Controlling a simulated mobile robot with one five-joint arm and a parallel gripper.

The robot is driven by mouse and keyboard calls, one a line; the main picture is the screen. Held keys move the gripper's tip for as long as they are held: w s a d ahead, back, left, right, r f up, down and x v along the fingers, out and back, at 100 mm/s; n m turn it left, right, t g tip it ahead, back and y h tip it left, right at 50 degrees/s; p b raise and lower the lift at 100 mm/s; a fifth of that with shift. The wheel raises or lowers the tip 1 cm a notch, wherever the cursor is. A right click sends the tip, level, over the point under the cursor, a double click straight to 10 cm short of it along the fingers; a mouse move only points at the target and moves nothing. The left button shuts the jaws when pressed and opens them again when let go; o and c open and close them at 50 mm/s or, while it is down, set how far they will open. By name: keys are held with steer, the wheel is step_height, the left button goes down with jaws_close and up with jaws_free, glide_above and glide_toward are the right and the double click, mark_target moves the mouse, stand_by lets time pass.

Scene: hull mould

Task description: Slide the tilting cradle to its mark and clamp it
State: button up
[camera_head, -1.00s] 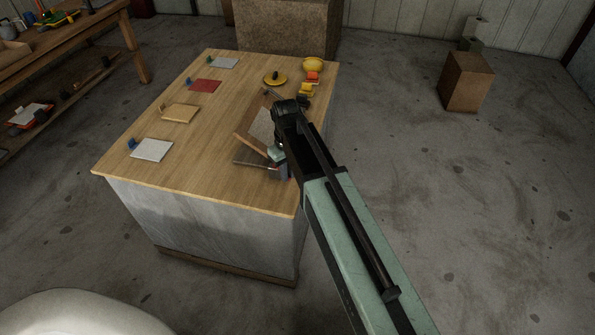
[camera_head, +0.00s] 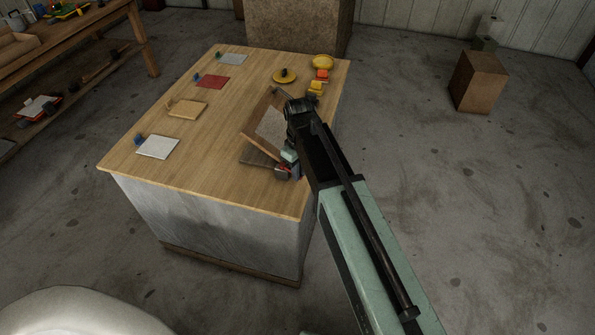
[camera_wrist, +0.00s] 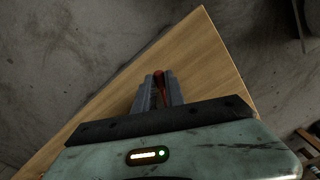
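The tilting cradle is a wooden frame with a pale panel (camera_head: 268,121), tilted up at the right of the wooden table. A flat dark base piece (camera_head: 258,157) shows at its near end. My gripper (camera_head: 284,170) is low at the table's right side, by the cradle's near end. In the wrist view my gripper's two grey fingers (camera_wrist: 160,92) stand close together on either side of a narrow red handle (camera_wrist: 159,75), which fills the gap between them. In the head view only a speck of red shows there. My arm hides part of the cradle's right side. I cannot make out the mark.
White (camera_head: 158,147), tan (camera_head: 188,109), red (camera_head: 212,82) and grey (camera_head: 231,59) plates line the table's left side. A yellow disc (camera_head: 285,76), a yellow bowl (camera_head: 323,62) and small blocks stand at the far right. A brown box (camera_head: 478,82) stands on the floor.

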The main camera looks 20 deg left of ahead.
steer(key=o, duration=0.4)
steer(key=shift+a+f, duration=0.1)
step_height(320, 180, up, 8)
steer(key=p, duration=0.8)
